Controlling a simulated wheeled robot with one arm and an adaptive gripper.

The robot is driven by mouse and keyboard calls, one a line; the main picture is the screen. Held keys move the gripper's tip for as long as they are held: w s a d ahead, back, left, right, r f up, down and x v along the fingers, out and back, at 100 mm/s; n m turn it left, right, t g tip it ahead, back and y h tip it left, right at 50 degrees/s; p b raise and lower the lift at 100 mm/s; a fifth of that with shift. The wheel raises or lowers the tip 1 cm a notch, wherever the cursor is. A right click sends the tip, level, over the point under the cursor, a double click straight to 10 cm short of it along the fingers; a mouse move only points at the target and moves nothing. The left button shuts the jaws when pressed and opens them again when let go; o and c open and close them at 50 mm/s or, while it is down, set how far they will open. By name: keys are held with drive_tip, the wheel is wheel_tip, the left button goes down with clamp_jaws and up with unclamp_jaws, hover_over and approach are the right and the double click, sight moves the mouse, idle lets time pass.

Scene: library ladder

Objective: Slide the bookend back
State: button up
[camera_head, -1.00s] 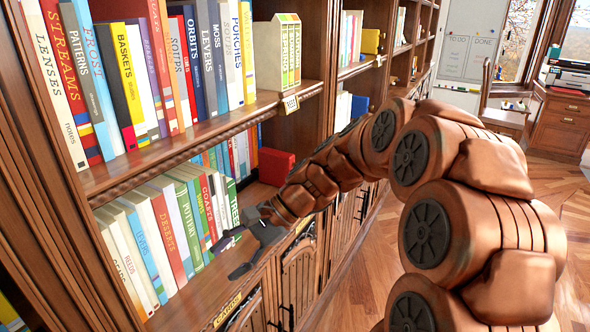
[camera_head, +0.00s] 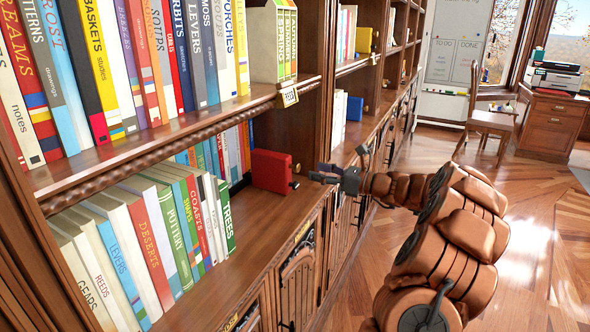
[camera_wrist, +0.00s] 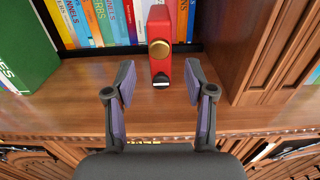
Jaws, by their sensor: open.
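The red bookend (camera_head: 270,170) stands upright on the lower shelf, right of the row of books and apart from its green end book (camera_head: 227,215). In the wrist view the bookend (camera_wrist: 180,75) shows a round brass knob (camera_wrist: 160,49) and a dark piece below it on its near face. My gripper (camera_head: 318,173) is in front of the shelf, just right of the bookend. In the wrist view my gripper (camera_wrist: 160,82) is open and empty, its fingers to either side of the bookend's near end.
Wooden uprights (camera_head: 308,120) divide the bays; one (camera_wrist: 243,50) stands close right of my gripper. A row of books (camera_wrist: 95,22) stands behind the bookend. The upper shelf (camera_head: 150,145) overhangs the lower one.

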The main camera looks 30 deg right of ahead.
sight(299, 167)
drive_tip(key=shift+x, duration=3.8)
clamp_jaws()
